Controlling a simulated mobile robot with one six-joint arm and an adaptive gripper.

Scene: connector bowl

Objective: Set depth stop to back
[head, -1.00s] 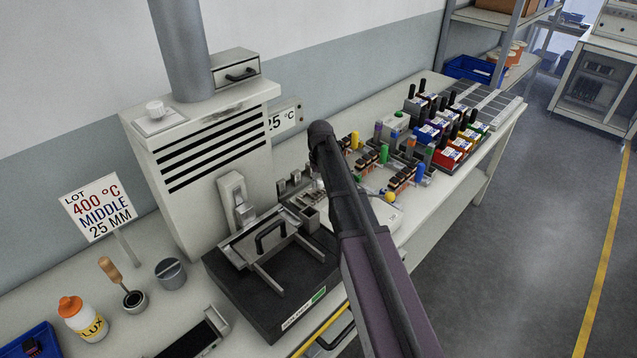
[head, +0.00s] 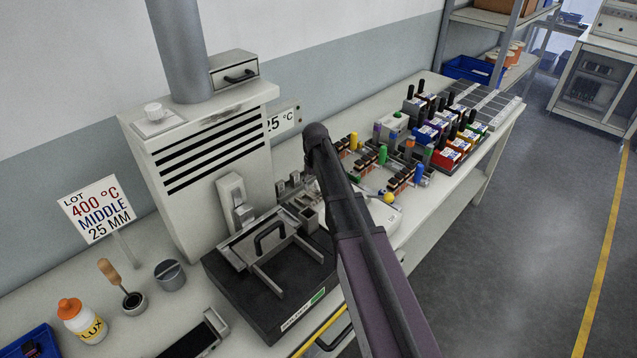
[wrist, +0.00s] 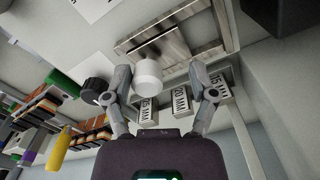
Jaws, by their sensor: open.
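In the wrist view my gripper (wrist: 158,69) is open, its fingers on either side of a white round knob (wrist: 148,77). The knob stands in front of a metal plate (wrist: 190,50); I cannot tell whether the fingers touch it. I cannot tell for sure whether the knob is the depth stop. Several labels marked in MM (wrist: 184,101) sit in a row beyond the fingers. In the head view my arm hides the gripper, close to small grey blocks (head: 283,187) beside the black-based fixture (head: 262,298).
A black knob (wrist: 95,90) is left of the gripper in the wrist view. A sign (head: 97,208) reads LOT 400 °C MIDDLE 25 MM. The vented machine (head: 200,165) stands behind the fixture. Connector racks and coloured bins (head: 455,155) stand right of my arm.

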